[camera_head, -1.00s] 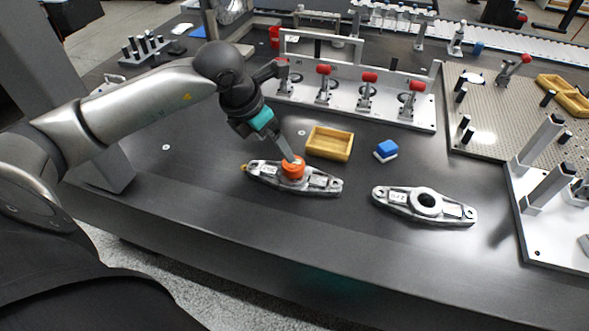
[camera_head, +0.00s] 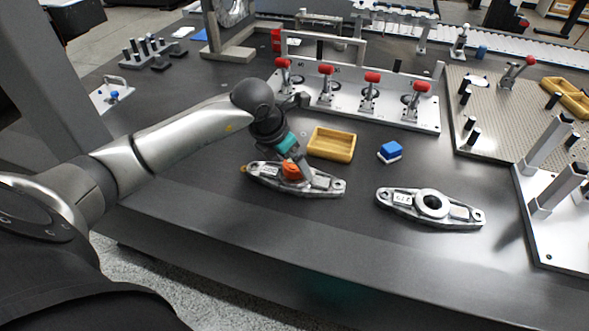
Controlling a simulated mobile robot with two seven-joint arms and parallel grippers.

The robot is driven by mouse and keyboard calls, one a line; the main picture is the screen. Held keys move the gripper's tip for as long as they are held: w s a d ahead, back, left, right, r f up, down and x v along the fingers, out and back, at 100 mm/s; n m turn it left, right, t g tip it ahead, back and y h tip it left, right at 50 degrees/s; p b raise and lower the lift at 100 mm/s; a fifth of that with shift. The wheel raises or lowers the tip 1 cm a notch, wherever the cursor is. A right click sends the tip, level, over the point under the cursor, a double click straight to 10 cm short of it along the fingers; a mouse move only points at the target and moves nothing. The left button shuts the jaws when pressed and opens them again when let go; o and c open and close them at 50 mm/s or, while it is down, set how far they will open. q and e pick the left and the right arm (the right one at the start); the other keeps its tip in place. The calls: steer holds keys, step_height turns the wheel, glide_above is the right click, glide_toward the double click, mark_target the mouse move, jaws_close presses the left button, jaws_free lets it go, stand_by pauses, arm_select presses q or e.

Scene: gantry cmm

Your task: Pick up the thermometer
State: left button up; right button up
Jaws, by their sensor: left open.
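An orange piece (camera_head: 291,171), which looks like the thermometer, sits on the middle of the left metal casting (camera_head: 325,184). My left gripper (camera_head: 297,168) is right at the orange piece and hides part of it. Its jaws are open, and I cannot tell whether they touch the piece. My right gripper is not in view.
A yellow tray (camera_head: 332,144) is just behind the left casting. A blue and white block (camera_head: 390,151) lies right of it. A second casting (camera_head: 432,206) with a bare hole is at right. A fixture with red-handled clamps (camera_head: 371,93) stands behind. The front table strip is clear.

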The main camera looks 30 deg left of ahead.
arm_select(q)
steer(key=shift+f, duration=0.1)
steer(key=shift+c, duration=0.2)
steer(key=c, duration=1.4)
steer(key=shift+c, duration=0.2)
